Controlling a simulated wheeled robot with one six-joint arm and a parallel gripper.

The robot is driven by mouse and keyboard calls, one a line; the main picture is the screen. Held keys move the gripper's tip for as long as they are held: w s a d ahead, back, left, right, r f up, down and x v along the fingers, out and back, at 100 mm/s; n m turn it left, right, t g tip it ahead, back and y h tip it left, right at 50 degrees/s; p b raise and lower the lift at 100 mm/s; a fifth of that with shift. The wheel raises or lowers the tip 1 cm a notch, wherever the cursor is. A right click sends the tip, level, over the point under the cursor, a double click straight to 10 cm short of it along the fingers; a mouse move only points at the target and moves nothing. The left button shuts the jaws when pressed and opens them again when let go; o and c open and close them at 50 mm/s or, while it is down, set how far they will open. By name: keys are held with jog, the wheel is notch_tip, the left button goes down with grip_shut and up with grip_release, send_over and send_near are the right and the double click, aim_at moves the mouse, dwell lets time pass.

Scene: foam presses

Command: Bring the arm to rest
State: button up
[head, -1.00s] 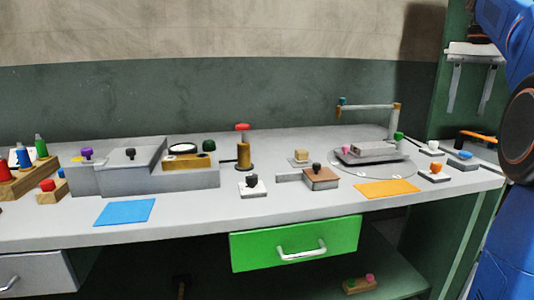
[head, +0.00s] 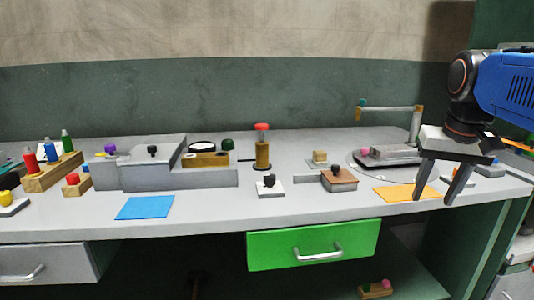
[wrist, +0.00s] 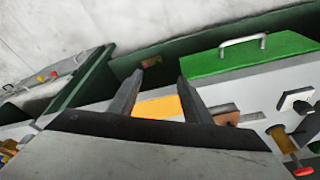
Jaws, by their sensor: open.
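My gripper (head: 433,194) is open and empty in the head view. It hangs from my blue arm at the right, its two dark fingers pointing down in front of or over the orange mat (head: 408,193). In the wrist view my gripper (wrist: 160,82) shows two spread fingers with nothing between them but the orange mat (wrist: 158,107) beyond. The fingers hide part of the mat and part of the round plate's right side.
The grey bench (head: 215,206) carries a grey stepped block (head: 180,178), a red-topped brass post (head: 262,150), a brown block (head: 340,181) and a blue mat (head: 145,207). A green drawer (head: 312,243) sits under the front edge. The air above the bench's middle is free.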

jog(key=s+a+f+n+t, duration=0.1)
jog(key=s+a+f, duration=0.3)
jog(key=f, duration=0.6)
jog(key=s+a+f+n, duration=0.2)
jog(key=s+a+f, duration=0.2)
jog(key=s+f, duration=0.4)
notch_tip(320, 180, down, 2)
jog(key=shift+s+f+n+t+y, duration=0.15)
jog(key=shift+s+n+t+y, duration=0.15)
jog(key=shift+s+t, duration=0.1)
